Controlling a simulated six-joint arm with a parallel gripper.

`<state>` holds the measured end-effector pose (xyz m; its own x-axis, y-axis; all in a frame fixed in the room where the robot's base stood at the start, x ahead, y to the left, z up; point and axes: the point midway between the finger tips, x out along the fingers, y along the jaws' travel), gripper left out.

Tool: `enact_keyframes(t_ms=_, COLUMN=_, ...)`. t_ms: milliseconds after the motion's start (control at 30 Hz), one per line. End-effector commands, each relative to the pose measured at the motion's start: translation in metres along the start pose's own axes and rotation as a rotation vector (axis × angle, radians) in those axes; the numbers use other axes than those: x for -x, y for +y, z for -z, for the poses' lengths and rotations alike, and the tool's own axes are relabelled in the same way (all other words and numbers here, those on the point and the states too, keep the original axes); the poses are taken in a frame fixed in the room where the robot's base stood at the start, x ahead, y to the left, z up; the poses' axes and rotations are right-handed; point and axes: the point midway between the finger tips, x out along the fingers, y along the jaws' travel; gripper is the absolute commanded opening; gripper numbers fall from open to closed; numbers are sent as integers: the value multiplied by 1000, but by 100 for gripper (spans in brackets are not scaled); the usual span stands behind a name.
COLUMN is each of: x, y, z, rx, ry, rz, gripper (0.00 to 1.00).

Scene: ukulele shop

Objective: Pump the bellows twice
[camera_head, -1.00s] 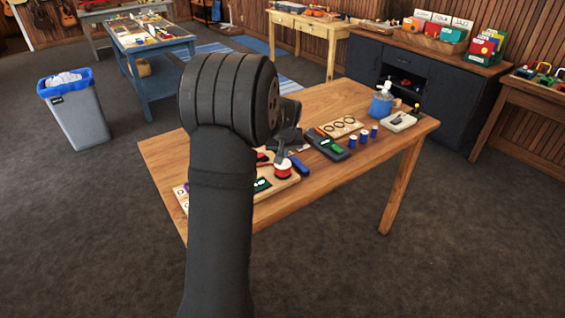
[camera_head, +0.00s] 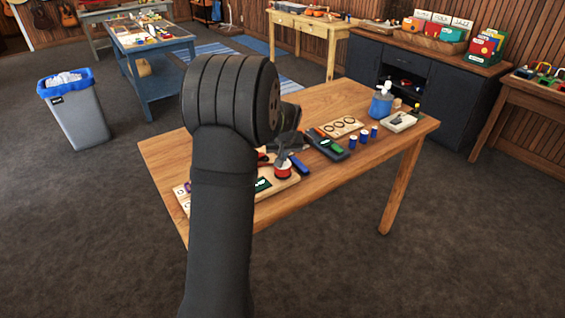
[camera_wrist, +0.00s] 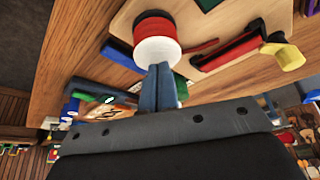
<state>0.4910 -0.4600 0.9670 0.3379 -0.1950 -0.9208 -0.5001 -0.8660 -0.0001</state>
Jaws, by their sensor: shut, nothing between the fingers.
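The bellows (camera_head: 283,174) looks like a short round piece, red below with a white top, standing on a pale wooden board (camera_head: 262,196) on the table. In the wrist view the bellows (camera_wrist: 157,42) shows its red band and white end. My gripper (camera_head: 282,157) is over the bellows, pointing down. In the wrist view my gripper (camera_wrist: 161,72) has its blue-grey fingers together, with nothing between them. The tips are at the white end and appear to touch it. My arm hides part of the board.
A green-and-grey device (camera_head: 332,149), blue cylinders (camera_head: 364,136), a ring board (camera_head: 342,126) and a blue bottle (camera_head: 381,105) stand further right on the wooden table (camera_head: 330,186). The table's front right is clear.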

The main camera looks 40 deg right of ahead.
Motion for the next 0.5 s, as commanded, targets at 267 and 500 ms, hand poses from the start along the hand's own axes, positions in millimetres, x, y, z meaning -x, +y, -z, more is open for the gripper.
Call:
enact_keyframes(t_ms=267, x=-8, y=0, z=-4, rx=0, ry=-2, rz=1, gripper=0)
enact_keyframes(t_ms=500, x=-15, y=0, z=-6, rx=0, ry=-1, rz=0, gripper=0)
